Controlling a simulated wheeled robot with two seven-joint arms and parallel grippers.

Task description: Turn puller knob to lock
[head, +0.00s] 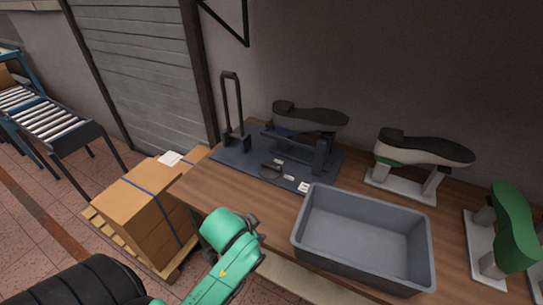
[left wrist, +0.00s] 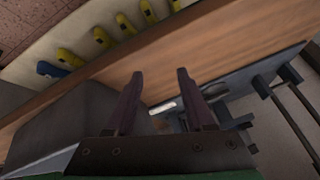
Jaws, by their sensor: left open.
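The puller rig (head: 318,152) stands on a dark mat (head: 240,157) at the back of the wooden table, with a dark-soled shoe last (head: 310,117) on top. A small black part (head: 271,170) lies low at the rig's front; I cannot tell if it is the knob. In the left wrist view the rig's dark bars (left wrist: 290,92) show at the right. My left gripper (left wrist: 158,76) is open, with nothing seen between its two fingers, above the table's front part. Its fingertips are not clear in the head view. My right gripper is not in view.
A grey bin (head: 365,275) stands at the table's front, right of my left arm. A white last on a stand (head: 420,155) and a green last (head: 514,230) are further right. A tall black handle (head: 232,105) rises at the mat's left. Boxes (head: 145,205) stand left of the table.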

